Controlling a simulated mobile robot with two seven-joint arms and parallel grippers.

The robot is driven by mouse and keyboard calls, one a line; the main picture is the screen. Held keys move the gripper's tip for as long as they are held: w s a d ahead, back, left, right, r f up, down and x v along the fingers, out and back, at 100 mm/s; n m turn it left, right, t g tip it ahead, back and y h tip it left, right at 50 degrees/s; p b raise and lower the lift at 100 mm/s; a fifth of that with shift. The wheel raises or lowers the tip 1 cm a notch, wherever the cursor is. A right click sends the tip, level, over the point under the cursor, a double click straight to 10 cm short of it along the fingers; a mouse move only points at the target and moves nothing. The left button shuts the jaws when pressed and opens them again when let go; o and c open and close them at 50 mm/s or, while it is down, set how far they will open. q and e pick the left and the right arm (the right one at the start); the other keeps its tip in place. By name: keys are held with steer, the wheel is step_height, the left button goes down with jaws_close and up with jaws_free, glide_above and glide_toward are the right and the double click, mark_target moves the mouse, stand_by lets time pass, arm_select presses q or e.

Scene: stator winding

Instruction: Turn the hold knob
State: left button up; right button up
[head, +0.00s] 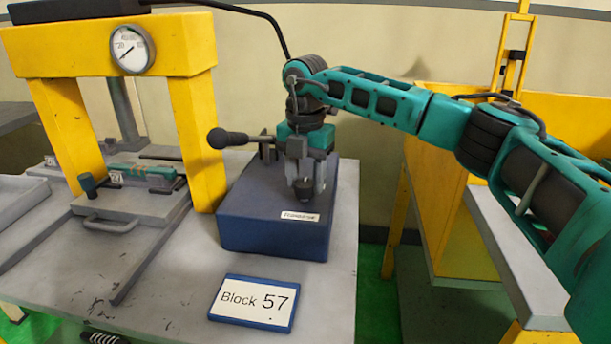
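A blue box (273,222) with a small white label, its text too small to read, stands on the grey table. A small dark knob (304,189) shows on its top, and it may be the hold knob. My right gripper (304,180) points straight down over the box top, with its grey fingers around or right at this dark knob. Whether the fingers press on it cannot be told, as they partly hide it. My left gripper is not in view.
A black-handled lever (228,138) sticks out left behind the box. A yellow press frame (197,130) with a gauge (132,50) stands at left, over a plate (130,205) with a teal part (146,174). A "Block 57" sign (254,302) lies in front.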

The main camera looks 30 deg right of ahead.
steer(key=c, duration=0.5)
steer(key=shift+c, duration=0.2)
